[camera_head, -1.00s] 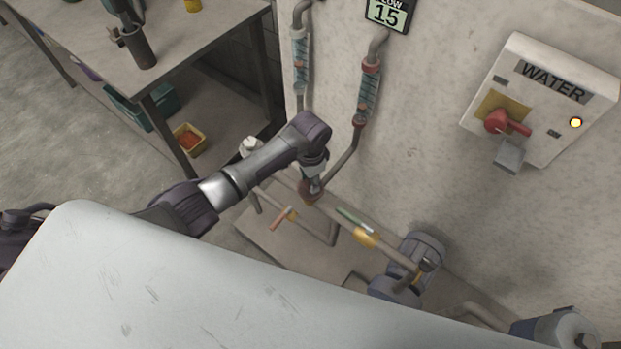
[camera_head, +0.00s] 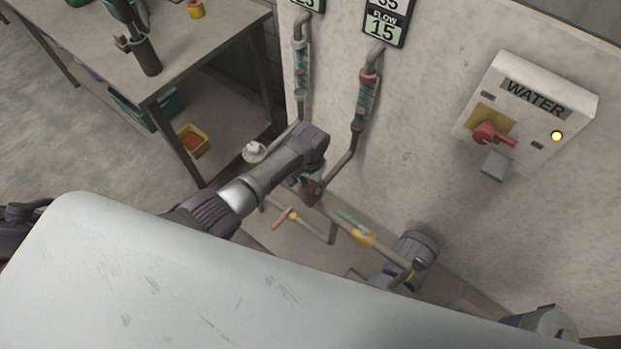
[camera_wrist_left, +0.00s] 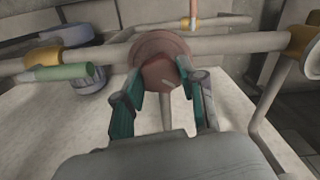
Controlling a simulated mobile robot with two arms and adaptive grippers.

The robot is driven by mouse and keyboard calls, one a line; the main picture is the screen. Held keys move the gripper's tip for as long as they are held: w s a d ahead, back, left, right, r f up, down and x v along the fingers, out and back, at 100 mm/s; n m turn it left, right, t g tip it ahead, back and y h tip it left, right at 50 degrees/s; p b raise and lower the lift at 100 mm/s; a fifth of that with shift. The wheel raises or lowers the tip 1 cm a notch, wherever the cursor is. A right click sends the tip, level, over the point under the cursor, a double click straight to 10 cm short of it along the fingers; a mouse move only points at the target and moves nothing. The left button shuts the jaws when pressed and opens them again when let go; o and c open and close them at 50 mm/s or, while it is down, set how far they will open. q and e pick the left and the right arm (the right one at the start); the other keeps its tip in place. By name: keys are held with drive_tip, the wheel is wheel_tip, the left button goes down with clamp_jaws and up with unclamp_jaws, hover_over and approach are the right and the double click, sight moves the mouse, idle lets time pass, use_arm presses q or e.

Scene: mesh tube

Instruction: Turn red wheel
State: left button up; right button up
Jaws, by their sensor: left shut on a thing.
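The red wheel (camera_wrist_left: 158,49) is a dull red round wheel on a horizontal grey pipe in the left wrist view. In the head view the wheel (camera_head: 307,198) sits low by the wall, partly covered by my arm. My left gripper (camera_wrist_left: 164,77) is shut on the wheel, with one teal-padded finger at each side of it. In the head view my left gripper (camera_head: 309,182) points down at the wheel and is mostly hidden by its own wrist. My right gripper is not in view.
Pipes with a yellow-marked green-handled valve (camera_head: 361,236) and an orange-handled valve (camera_head: 286,215) run near the wheel. A grey motor (camera_head: 415,250) stands to the right. A WATER box (camera_head: 533,105) with a red switch and a flow display (camera_head: 383,28) hang on the wall. A workbench (camera_head: 200,55) stands at left.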

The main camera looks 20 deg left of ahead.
use_arm(q)
drive_tip(key=n+p, duration=0.1)
drive_tip(key=n, duration=0.2)
drive_tip(key=shift+r+n+p, duration=0.15)
drive_tip(key=shift+n+p, duration=0.25)
drive_tip(key=n+p, duration=0.1)
drive_tip(key=n, duration=0.3)
drive_tip(key=shift+n, duration=0.3)
drive_tip(key=n+p, duration=0.1)
drive_tip(key=n, duration=0.3)
drive_tip(key=shift+w+n+p, duration=0.1)
drive_tip(key=shift+n+p, duration=0.2)
drive_tip(key=shift+n, duration=2.2)
drive_tip(key=o, duration=1.1)
drive_tip(key=shift+o, duration=0.2)
